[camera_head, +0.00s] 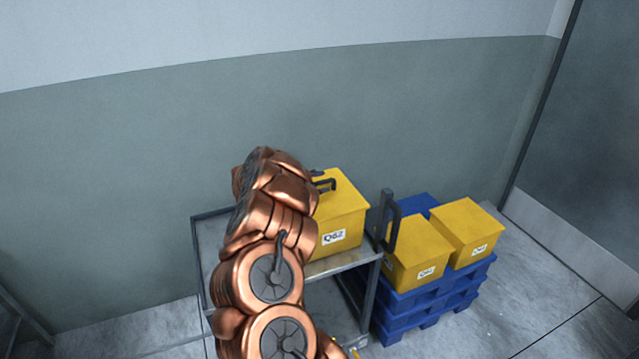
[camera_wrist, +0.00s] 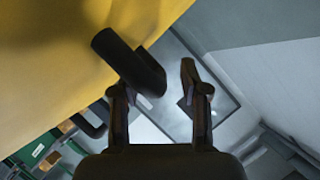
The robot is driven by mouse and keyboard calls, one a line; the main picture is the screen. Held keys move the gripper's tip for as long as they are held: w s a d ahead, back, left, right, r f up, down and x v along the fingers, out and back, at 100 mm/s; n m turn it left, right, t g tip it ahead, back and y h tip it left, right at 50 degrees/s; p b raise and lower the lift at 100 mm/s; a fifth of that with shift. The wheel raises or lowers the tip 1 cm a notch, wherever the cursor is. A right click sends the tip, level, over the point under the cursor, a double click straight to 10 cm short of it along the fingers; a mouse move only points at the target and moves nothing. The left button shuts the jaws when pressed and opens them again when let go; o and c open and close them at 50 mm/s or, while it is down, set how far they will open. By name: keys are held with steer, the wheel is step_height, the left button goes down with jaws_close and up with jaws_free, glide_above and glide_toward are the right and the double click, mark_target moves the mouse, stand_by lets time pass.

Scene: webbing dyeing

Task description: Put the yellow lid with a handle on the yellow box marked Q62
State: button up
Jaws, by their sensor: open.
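The yellow box marked Q62 (camera_head: 334,238) stands upright on a metal cart. Its top (camera_head: 347,203) looks covered by a flat yellow lid with a black handle, though a seam between lid and box is not clear. In the wrist view the yellow surface (camera_wrist: 55,50) fills the upper left, and the black handle (camera_wrist: 132,64) sticks out from it. My gripper (camera_wrist: 155,88) is open, with the handle's end between or just in front of its fingers; I cannot tell whether they touch. In the head view my copper arm hides most of the gripper and the box's left side.
The grey cart (camera_head: 212,240) has free room left of the box. Its upright dark handle (camera_head: 391,220) stands close at the box's right. Two more yellow boxes (camera_head: 420,250) (camera_head: 466,232) sit on stacked blue pallets (camera_head: 425,300). A wall is behind.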

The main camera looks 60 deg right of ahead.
steer(key=shift+a, duration=0.1)
steer(key=v, duration=1.2)
